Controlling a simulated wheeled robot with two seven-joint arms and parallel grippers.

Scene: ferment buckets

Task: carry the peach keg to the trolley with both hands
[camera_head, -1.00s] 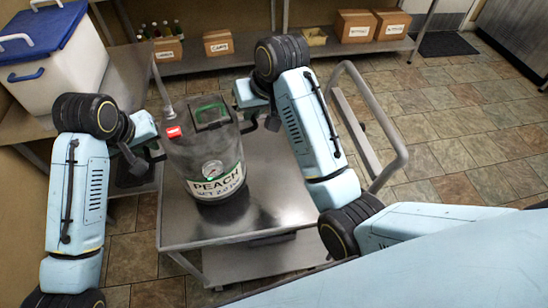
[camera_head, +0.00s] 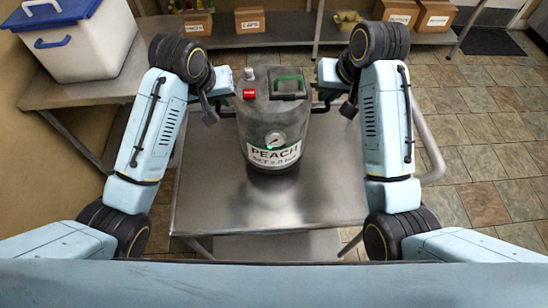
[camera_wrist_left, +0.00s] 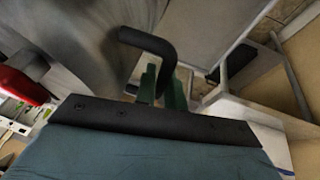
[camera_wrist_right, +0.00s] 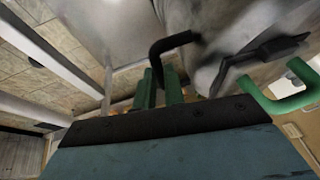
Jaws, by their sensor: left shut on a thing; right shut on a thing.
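The peach keg (camera_head: 271,125) is a grey cylinder with a PEACH label, a red tag and a green handle on its lid. It is upright over the trolley's steel top (camera_head: 215,205); I cannot tell whether its base touches. My left gripper (camera_head: 232,108) is shut on the keg's black side handle, which shows in the left wrist view (camera_wrist_left: 155,42). My right gripper (camera_head: 322,102) is shut on the opposite black handle, which shows in the right wrist view (camera_wrist_right: 172,44). The arms hide little of the keg.
The trolley's push rail (camera_head: 432,150) stands at the right. A steel table (camera_head: 95,90) at the left bears a white cooler (camera_head: 80,50) with a blue lid. A low shelf (camera_head: 265,40) with boxes runs along the back. The trolley's front surface is clear.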

